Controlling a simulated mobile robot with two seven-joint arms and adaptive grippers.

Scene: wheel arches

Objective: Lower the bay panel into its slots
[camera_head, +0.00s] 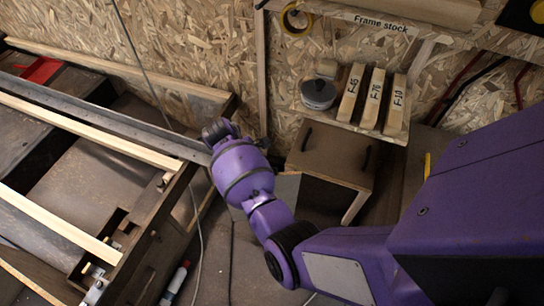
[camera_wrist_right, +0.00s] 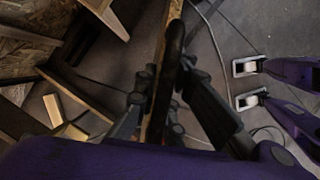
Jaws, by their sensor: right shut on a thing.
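The bay panel (camera_head: 110,122) looks like the long, thin grey piece that runs over the wooden bay frame (camera_head: 160,225), from the left picture edge to my right gripper. My right gripper (camera_head: 217,130) is at the panel's right end, beside the frame's right wall; its fingers are mostly hidden in the head view. In the right wrist view, the fingers of my right gripper (camera_wrist_right: 152,108) are shut on a long, thin piece with a dark top and a wood-coloured side (camera_wrist_right: 172,50), which looks like the panel. My left gripper is in neither view. The slots cannot be made out.
A shelf holds several labelled wooden blocks (camera_head: 372,98) and a round grey tin (camera_head: 318,92). A brown cabinet (camera_head: 335,150) stands below it, right of my gripper. Pale slats (camera_head: 60,225) cross the frame. A red item (camera_head: 42,68) lies at the far left.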

